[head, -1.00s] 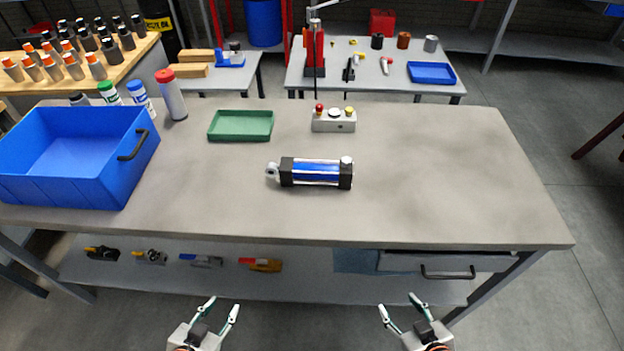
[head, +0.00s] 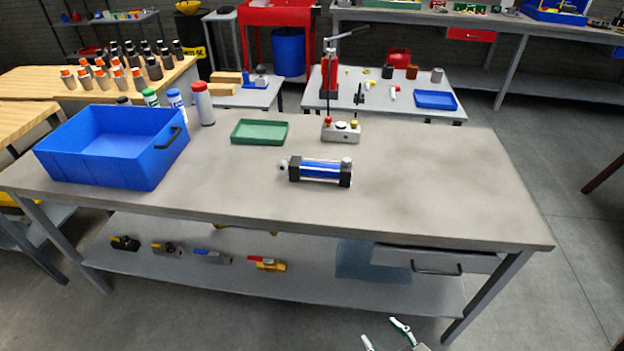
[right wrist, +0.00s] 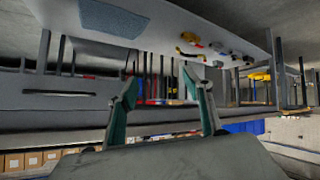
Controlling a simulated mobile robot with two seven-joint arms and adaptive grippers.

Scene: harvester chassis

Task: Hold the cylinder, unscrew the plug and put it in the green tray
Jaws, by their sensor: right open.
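The cylinder (head: 320,170), blue with black end blocks, lies on its side in the middle of the grey workbench. A silver plug (head: 347,161) sits on top of its right end block. The green tray (head: 236,133) lies flat and empty behind and left of the cylinder. My right gripper (head: 384,333) is low at the bottom edge of the head view, in front of the bench and well apart from the cylinder. In the right wrist view its two fingers (right wrist: 163,92) are spread with nothing between them. My left gripper is out of view.
A blue bin (head: 72,153) stands at the bench's left, beside several bottles. A small box with knobs (head: 341,133) stands behind the cylinder. The bench's right side is clear. A drawer (head: 440,262) and a lower shelf (head: 300,291) are under the top.

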